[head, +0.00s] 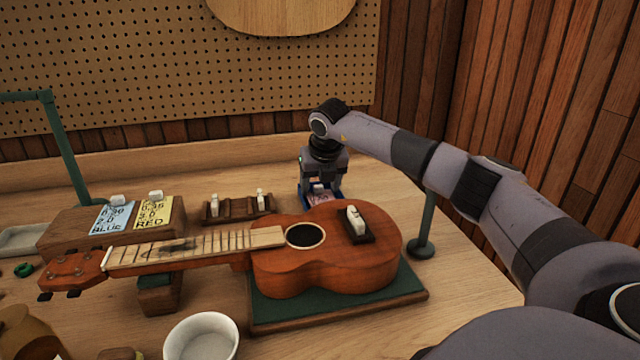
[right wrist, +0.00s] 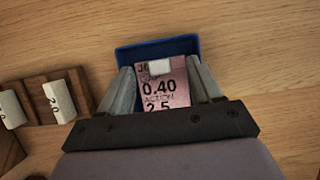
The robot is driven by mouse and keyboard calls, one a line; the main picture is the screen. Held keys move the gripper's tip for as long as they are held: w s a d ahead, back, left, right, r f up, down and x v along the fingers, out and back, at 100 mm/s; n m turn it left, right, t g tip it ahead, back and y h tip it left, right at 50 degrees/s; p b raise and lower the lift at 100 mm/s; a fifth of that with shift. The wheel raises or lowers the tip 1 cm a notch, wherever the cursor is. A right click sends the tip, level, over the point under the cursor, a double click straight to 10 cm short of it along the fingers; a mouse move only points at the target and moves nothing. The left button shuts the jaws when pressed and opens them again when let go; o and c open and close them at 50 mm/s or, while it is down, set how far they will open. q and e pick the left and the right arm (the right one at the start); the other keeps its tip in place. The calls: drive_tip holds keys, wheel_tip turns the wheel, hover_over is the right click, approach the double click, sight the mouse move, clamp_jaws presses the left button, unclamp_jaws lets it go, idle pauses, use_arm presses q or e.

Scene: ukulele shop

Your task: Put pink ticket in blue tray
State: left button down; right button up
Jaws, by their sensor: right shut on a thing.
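The pink ticket (right wrist: 163,88) shows in the right wrist view with dark print, including "0.40", and a small white piece at its top. My right gripper (right wrist: 160,72) is shut on it, with a finger at each side. The blue tray (right wrist: 152,50) lies beneath the ticket and the fingers; its far wall shows. In the head view the blue tray (head: 336,194) stands behind the ukulele body, with the right gripper (head: 319,188) right over it and the pink ticket (head: 318,198) between the fingers. I cannot tell whether the ticket touches the tray floor. My left gripper is not in view.
A ukulele (head: 330,262) lies on a green-topped stand in front of the tray. A wooden rack (head: 236,208) with white tags stands left of the tray. Blue (head: 112,217) and yellow (head: 154,213) tickets lie on a wooden block further left. A green post (head: 424,230) stands right.

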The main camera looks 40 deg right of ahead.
idle(0.4)
drive_tip(key=o, duration=1.1)
drive_tip(key=c, duration=0.4)
drive_tip(key=shift+o, duration=0.8)
drive_tip(key=shift+w+r+p, duration=0.15)
drive_tip(key=shift+r+p, duration=0.7)
drive_tip(key=shift+p, duration=0.05)
drive_tip(key=shift+o, duration=0.2)
wheel_tip(320, 180, up, 2)
drive_tip(key=shift+r+p, duration=0.1)
drive_tip(key=shift+p, duration=0.6)
wheel_tip(320, 180, up, 3)
drive_tip(key=p, duration=0.2)
drive_tip(key=shift+p, duration=0.4)
